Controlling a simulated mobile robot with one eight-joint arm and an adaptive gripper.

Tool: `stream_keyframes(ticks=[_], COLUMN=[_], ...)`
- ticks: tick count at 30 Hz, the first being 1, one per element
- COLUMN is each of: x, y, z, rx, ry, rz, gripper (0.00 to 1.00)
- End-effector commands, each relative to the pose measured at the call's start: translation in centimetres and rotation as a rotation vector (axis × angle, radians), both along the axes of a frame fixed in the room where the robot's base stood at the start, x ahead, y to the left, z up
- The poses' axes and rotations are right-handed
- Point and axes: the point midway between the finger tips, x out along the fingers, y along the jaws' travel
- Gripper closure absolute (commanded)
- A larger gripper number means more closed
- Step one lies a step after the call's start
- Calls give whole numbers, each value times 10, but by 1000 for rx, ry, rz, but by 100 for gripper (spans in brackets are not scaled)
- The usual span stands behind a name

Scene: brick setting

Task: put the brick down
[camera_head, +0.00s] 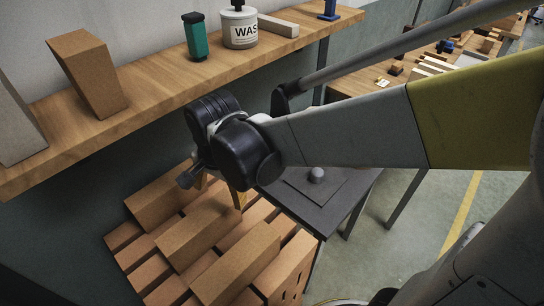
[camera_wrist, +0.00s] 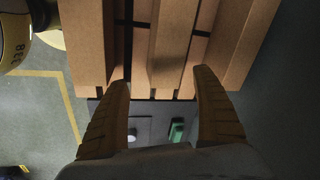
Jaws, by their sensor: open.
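Several tan bricks lie in crossed layers on a stack. In the head view one top brick (camera_head: 200,222) lies below my gripper (camera_head: 220,190), and another top brick (camera_head: 238,262) lies nearer the camera. In the wrist view my gripper (camera_wrist: 161,78) is open, with its two brown fingers spread apart. The end of a middle brick (camera_wrist: 167,45) shows between the fingertips, with gaps on both sides. Other bricks lie left (camera_wrist: 88,45) and right (camera_wrist: 243,45) of it. My arm partly hides the fingers in the head view, so I cannot tell their exact height.
A wooden shelf (camera_head: 150,88) above holds a tan block (camera_head: 88,72), a green bottle (camera_head: 195,38) and a white tub (camera_head: 239,28). A dark table (camera_head: 345,205) with a round knob (camera_head: 316,175) adjoins the stack. A green object (camera_wrist: 177,130) shows in the wrist view.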

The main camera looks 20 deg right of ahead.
Motion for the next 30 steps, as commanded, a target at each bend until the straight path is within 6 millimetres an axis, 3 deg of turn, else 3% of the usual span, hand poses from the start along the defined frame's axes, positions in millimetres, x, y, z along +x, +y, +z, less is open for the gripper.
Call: stream_keyframes(ticks=[1,6,15,21,30], x=[-7,-26,-66,-76,-77], y=[-18,-66,-128,-142,-143], z=[13,45,71,73,74], rx=[-6,-66,-275,-357,-366], ry=[-40,-193,-400,-445,-449], rz=[54,282,616,712,722], gripper=[22,22,22,22,22])
